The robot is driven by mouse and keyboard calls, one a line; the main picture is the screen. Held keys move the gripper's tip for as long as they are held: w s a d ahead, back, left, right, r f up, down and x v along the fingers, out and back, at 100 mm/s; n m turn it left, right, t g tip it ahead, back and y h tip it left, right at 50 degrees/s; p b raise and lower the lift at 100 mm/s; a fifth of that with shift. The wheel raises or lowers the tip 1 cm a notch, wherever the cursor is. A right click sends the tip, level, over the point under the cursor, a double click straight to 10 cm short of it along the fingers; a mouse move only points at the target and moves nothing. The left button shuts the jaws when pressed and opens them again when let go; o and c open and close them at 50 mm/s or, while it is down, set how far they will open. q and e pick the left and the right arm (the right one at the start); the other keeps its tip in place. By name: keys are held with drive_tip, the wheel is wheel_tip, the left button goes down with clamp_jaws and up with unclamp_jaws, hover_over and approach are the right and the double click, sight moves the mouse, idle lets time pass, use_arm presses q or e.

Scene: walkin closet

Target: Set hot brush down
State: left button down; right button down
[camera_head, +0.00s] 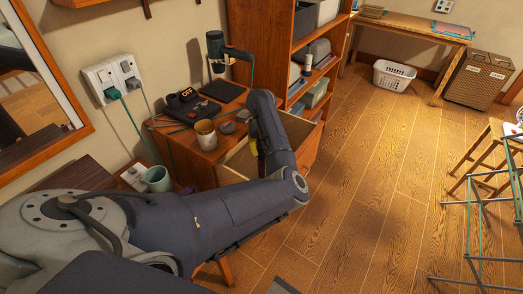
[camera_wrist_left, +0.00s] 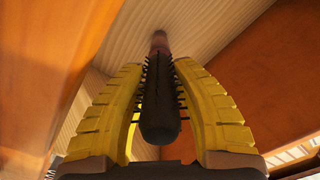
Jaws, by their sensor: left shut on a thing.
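The hot brush (camera_wrist_left: 160,118) has a dark rounded end, black bristles and a brownish far end. It lies lengthwise between the yellow fingers of my left gripper (camera_wrist_left: 159,68), which is shut on it. In the head view my left gripper (camera_head: 253,148) reaches down over the open drawer (camera_head: 285,135); only a bit of yellow shows, and the brush is hidden there. In the left wrist view, the brush's far end points at a pale wood-grained surface (camera_wrist_left: 205,30). I cannot tell whether it touches. My right gripper is not in view.
A shelf unit (camera_head: 263,40) stands right behind the drawer.

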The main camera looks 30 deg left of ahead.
use_arm(q)
drive_tip(key=shift+f, duration=0.1)
drive_tip(key=c, duration=1.1)
unclamp_jaws()
drive_tip(key=shift+o, duration=0.2)
wheel_tip(320, 180, up, 12)
drive_tip(key=shift+r, duration=0.15)
